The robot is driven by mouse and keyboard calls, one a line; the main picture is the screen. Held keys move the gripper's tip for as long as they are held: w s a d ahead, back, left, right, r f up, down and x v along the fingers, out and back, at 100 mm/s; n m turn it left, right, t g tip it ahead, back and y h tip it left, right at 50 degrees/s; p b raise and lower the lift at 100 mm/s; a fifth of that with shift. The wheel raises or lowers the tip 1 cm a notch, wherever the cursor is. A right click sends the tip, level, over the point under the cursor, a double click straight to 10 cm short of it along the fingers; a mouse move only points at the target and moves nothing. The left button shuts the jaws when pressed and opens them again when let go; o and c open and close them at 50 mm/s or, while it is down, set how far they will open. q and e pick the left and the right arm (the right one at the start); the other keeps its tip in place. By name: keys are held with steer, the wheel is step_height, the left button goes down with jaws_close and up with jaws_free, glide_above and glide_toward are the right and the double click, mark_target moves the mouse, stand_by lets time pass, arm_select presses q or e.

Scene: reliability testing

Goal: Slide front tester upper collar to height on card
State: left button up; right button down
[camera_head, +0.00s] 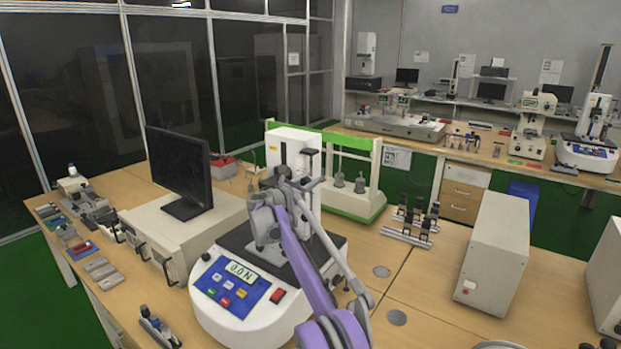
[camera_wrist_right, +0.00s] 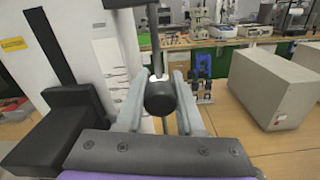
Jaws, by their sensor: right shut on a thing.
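The front tester (camera_head: 240,300) has a round white base, a blue panel reading 0.0 N and a white column (camera_head: 292,143) behind. My right gripper (camera_head: 298,186) is in front of the column in the head view. In the right wrist view its two grey fingers (camera_wrist_right: 164,80) are closed on either side of a round black collar knob (camera_wrist_right: 160,99), with a thin upright rod showing above and below. In the head view my gripper mostly hides the collar. I cannot tell which paper is the card. My left gripper is not in view.
A black monitor (camera_head: 180,170) on a beige box stands left of the tester. A green and white frame (camera_head: 355,165) stands behind it. Small black fixtures (camera_head: 412,222) and a beige cabinet (camera_head: 492,255) stand to the right. The bench between tester and cabinet is mostly clear.

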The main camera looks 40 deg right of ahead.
mark_target(304, 184)
steer(key=c, duration=0.8)
jaws_free()
steer(key=b+v, duration=0.2)
steer(key=v, duration=0.7)
steer(key=shift+s+a, duration=0.1)
steer(key=shift+a, duration=0.1)
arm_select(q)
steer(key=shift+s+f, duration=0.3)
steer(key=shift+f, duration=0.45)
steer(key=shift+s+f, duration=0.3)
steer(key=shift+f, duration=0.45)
arm_select(e)
steer(key=shift+s+a, duration=0.2)
steer(key=shift+a, duration=0.5)
steer(key=s+a+f+m+y, duration=0.5)
steer(key=s+a+f, duration=0.4)
steer(key=s, duration=0.4)
steer(key=s+a+f+m+y, duration=0.6)
steer(key=s+a+f, duration=0.4)
steer(key=s, duration=0.3)
steer(key=s+a+f+m+y, duration=0.6)
steer(key=s+a+f+m, duration=0.2)
steer(key=s, duration=0.6)
steer(key=shift+a+f, duration=0.55)
steer(key=shift+a, duration=0.2)
steer(key=shift+a+f, duration=0.5)
steer(key=shift+a, duration=0.3)
